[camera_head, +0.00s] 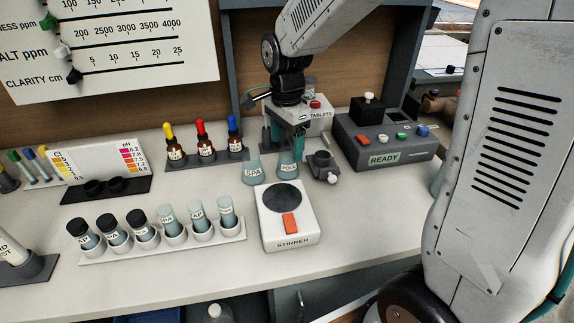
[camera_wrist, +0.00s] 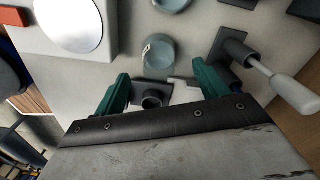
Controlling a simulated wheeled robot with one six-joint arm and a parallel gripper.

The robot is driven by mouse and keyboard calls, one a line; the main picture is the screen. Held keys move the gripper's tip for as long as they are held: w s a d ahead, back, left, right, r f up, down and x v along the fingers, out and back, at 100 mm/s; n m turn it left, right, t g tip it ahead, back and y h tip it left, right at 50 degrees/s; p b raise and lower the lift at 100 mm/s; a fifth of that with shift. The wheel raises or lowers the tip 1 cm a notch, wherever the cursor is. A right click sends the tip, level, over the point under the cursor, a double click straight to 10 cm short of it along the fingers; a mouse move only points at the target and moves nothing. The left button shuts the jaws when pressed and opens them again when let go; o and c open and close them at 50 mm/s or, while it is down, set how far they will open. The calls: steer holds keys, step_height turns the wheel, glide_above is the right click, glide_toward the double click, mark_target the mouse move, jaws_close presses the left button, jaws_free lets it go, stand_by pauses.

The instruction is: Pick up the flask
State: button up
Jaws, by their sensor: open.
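Two clear conical flasks with bluish liquid stand on the counter behind the stirrer. The left one is labelled SPA (camera_head: 252,170) and the right one POOL (camera_head: 289,167). My gripper (camera_head: 288,146), with green fingers, points down at the POOL flask and partly hides its top. In the wrist view, my gripper (camera_wrist: 162,82) is open with its fingers spread. A round glass flask (camera_wrist: 158,57) shows just beyond the gap between them, its label too small to read. Part of another glass vessel (camera_wrist: 172,3) shows at the top edge. Contact with either flask cannot be told.
The white stirrer (camera_head: 290,226) stands in front of the flasks. A small dark cup fixture (camera_head: 322,163) is close right of the POOL flask. A dropper-bottle rack (camera_head: 207,160) is left, a READY box (camera_head: 383,138) right. A vial rack (camera_head: 160,244) stands front left.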

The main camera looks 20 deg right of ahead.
mark_target(288, 158)
step_height(288, 158, down, 6)
steer(key=shift+d+r, duration=0.1)
steer(key=shift+r, duration=0.15)
steer(key=shift+c, duration=0.3)
steer(key=c, duration=1)
step_height(288, 158, up, 10)
steer(key=shift+r, duration=0.1)
